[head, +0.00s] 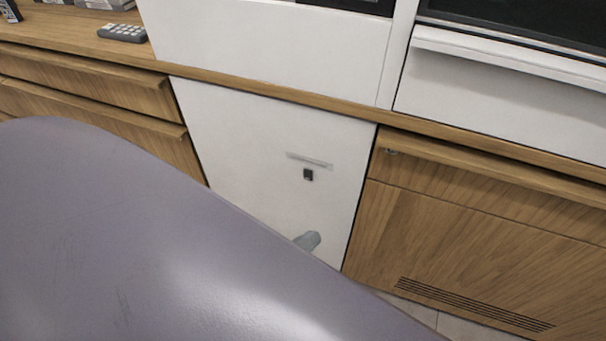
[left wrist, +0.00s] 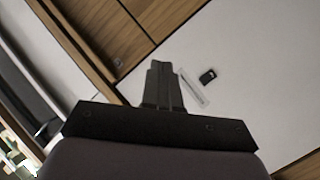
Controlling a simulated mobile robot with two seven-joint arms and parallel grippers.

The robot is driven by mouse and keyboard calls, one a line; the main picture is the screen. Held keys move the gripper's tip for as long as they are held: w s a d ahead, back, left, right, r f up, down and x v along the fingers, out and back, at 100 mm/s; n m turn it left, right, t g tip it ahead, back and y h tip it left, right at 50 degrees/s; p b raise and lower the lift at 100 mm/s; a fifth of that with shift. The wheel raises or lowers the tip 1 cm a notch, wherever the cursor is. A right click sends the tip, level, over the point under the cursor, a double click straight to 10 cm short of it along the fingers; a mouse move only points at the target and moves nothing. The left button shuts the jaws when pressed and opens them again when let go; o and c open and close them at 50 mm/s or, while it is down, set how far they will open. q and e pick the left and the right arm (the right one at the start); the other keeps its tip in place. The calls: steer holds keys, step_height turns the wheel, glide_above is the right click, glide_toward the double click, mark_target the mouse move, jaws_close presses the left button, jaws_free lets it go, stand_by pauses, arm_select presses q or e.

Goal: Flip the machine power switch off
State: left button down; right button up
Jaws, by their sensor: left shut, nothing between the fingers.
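The machine power switch (head: 308,174) is a small dark rocker on the white machine panel (head: 240,130), just below a thin grey label strip (head: 310,160). In the left wrist view the switch (left wrist: 208,76) lies to the right of my left gripper (left wrist: 160,66), beyond the label strip (left wrist: 193,90). My left gripper is shut and empty, with its fingers together. In the head view only its grey tip (head: 308,240) shows past my arm, below the switch and apart from it. Which way the rocker is set is too small to tell. My right gripper is not in view.
A wooden counter edge (head: 262,90) runs above the panel. Wooden drawers (head: 100,105) stand to the left, and a wooden cabinet (head: 470,240) with a vent slot stands to the right. A grey keypad device (head: 122,33) lies on the counter. The panel around the switch is clear.

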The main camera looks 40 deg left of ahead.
mark_target(308, 174)
arm_select(q)
steer(key=a+f+n+t+y+b, duration=0.3)
steer(key=a+f+n+y+b, duration=0.3)
steer(key=n+b, duration=0.4)
steer(key=w+a+n+y, duration=0.1)
steer(key=n, duration=0.4)
steer(key=shift+a+f+y, duration=0.3)
steer(key=shift+y, duration=0.1)
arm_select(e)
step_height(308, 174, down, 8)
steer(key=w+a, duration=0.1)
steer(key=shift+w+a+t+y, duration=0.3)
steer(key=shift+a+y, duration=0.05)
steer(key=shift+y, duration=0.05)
arm_select(q)
steer(key=x, duration=1.3)
steer(key=shift+w+r+b, duration=0.25)
steer(key=shift+b, duration=0.05)
steer(key=shift+w, duration=0.15)
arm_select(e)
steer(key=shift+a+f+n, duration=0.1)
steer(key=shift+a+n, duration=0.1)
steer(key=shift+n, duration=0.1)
